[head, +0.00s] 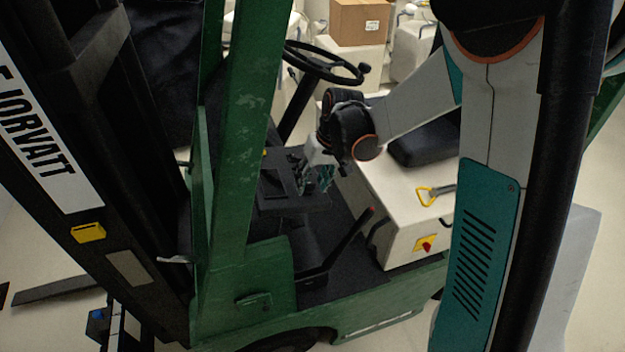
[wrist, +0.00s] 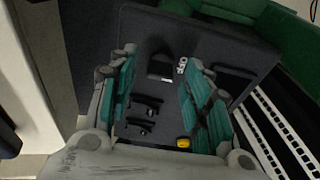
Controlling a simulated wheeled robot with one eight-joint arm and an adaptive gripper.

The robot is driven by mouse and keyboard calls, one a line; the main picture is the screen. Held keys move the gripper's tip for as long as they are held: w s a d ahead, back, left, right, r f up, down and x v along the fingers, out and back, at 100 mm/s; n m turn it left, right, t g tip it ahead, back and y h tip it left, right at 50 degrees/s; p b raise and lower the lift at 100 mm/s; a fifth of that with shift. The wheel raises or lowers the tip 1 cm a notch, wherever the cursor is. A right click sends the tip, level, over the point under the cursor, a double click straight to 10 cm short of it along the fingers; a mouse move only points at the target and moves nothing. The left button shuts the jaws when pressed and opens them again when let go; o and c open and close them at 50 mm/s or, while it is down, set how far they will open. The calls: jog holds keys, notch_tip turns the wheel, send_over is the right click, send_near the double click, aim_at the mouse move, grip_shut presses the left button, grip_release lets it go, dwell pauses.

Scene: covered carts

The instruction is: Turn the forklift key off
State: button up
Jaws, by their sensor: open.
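My gripper (head: 318,178) is over the dark control panel of the green forklift (head: 243,130), beside the steering column. In the wrist view my gripper (wrist: 161,60) is open, with a teal-padded finger on each side. Between the fingertips a small dark raised piece (wrist: 160,68), perhaps the forklift key, sits on the panel (wrist: 215,38) next to a small white marking (wrist: 181,65). No finger appears to touch it. Its turned position is too dark to tell. In the head view it is hidden by my gripper and arm.
Black levers (wrist: 145,103) and a yellow knob (wrist: 183,142) are on the panel. The steering wheel (head: 322,62) is behind my wrist. The white seat base (head: 400,205), with a red knob on a yellow plate (head: 425,244), is to the right. A red-tipped lever (head: 350,240) rises from the floor.

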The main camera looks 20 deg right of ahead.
jog(key=v, duration=1.2)
